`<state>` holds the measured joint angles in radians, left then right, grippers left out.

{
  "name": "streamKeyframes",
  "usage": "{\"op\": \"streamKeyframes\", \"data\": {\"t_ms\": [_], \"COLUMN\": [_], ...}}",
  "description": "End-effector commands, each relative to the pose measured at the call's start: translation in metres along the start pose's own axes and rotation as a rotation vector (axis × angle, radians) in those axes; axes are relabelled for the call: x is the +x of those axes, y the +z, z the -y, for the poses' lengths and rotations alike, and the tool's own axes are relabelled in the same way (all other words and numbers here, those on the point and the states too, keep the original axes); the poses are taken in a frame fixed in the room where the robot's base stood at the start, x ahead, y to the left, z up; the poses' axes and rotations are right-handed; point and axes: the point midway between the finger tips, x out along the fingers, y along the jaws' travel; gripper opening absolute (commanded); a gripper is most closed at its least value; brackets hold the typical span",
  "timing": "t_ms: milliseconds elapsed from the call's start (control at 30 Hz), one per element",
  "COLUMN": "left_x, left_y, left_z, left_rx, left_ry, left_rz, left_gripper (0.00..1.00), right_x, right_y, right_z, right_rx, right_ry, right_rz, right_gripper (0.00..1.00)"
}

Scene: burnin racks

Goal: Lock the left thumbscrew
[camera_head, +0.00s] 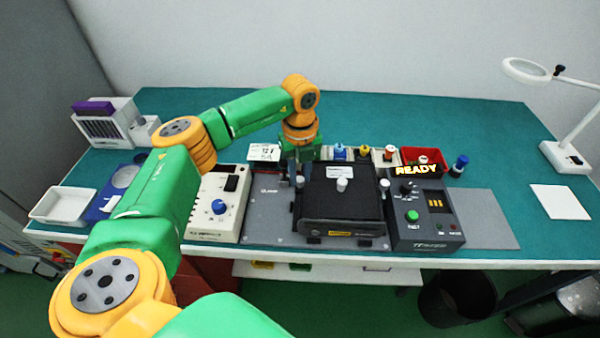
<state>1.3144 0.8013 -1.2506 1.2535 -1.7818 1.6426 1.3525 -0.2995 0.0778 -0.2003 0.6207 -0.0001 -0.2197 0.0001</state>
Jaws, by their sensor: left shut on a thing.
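A black box unit (342,222) sits on a grey plate (268,228) in the middle of the bench, with a pale knob (342,184) on its top. The right thumbscrew (385,184) has a pale head and stands at the box's right side. My left gripper (298,174) points down at the box's left side and is shut on the left thumbscrew (299,182). Only a little of that screw shows, and its turn cannot be told. My right gripper is not in view.
A cream control box (218,206) with a blue knob stands left of the plate. A dark tester (424,220) with a green button stands right, showing "READY" above it. Several coloured knobbed parts and a red bin (424,154) stand behind.

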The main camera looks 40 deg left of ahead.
Motion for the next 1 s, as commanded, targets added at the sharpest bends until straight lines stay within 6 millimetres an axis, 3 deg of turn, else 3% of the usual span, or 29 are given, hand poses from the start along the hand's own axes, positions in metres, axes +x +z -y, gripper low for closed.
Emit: {"op": "streamKeyframes", "data": {"t_ms": [367,1000], "left_x": [0.0,-0.001], "left_y": [0.0,0.0], "left_z": [0.001,0.001], "left_rx": [0.18,0.783], "left_ry": [-0.004,-0.004], "left_rz": [0.001,0.003], "left_gripper": [0.0,0.0], "right_x": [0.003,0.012], "right_y": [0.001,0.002], "right_z": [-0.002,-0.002], "right_rx": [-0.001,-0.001], "right_ry": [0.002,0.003], "right_rz": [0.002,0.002], "right_gripper": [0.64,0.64]}}
